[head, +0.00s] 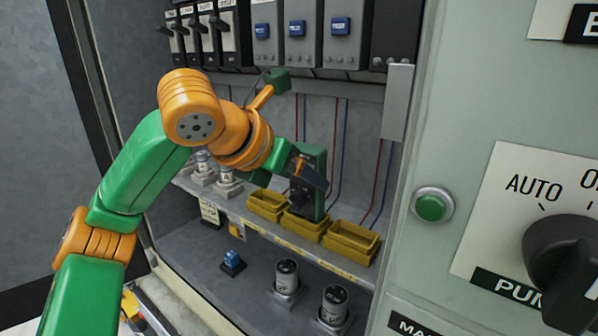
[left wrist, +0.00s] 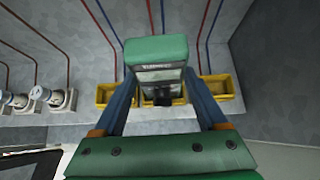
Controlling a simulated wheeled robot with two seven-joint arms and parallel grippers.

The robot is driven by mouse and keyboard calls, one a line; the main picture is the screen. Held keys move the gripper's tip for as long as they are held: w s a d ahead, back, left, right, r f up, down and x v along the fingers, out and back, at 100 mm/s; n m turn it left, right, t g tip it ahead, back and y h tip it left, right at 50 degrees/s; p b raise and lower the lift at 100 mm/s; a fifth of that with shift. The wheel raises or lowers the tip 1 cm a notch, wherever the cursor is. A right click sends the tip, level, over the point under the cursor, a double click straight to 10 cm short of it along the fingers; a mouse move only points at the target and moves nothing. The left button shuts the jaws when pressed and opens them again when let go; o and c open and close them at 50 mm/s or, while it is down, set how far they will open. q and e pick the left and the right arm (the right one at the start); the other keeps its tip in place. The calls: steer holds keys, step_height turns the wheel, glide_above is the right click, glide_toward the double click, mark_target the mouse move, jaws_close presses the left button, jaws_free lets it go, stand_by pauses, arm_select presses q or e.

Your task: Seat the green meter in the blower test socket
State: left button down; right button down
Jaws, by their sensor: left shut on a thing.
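The green meter (head: 316,172) is an upright block with a dark face, standing over the middle yellow socket tray (head: 304,226) on the cabinet shelf. It also shows in the left wrist view (left wrist: 155,50), green side toward me. My left gripper (head: 302,178) is shut on the green meter, with a blue finger on each side in the left wrist view (left wrist: 160,82). The meter's foot is partly hidden, and I cannot tell whether it is inside the tray or just above. Labels on the shelf edge are too small to read. My right gripper is not in view.
Yellow trays stand left (head: 266,205) and right (head: 352,243) of the middle one. White round fittings (head: 228,182) sit at the shelf's left. Below are a blue plug (head: 232,262) and dark-topped cylinders (head: 287,276). The cabinet's right panel carries a green button (head: 431,207).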

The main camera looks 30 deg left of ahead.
arm_select(q)
steer(key=shift+r+p, duration=0.1)
steer(key=shift+p, duration=0.25)
stand_by(0.5)
steer(key=shift+f, duration=0.25)
stand_by(0.4)
jaws_free()
steer(key=shift+s, duration=0.1)
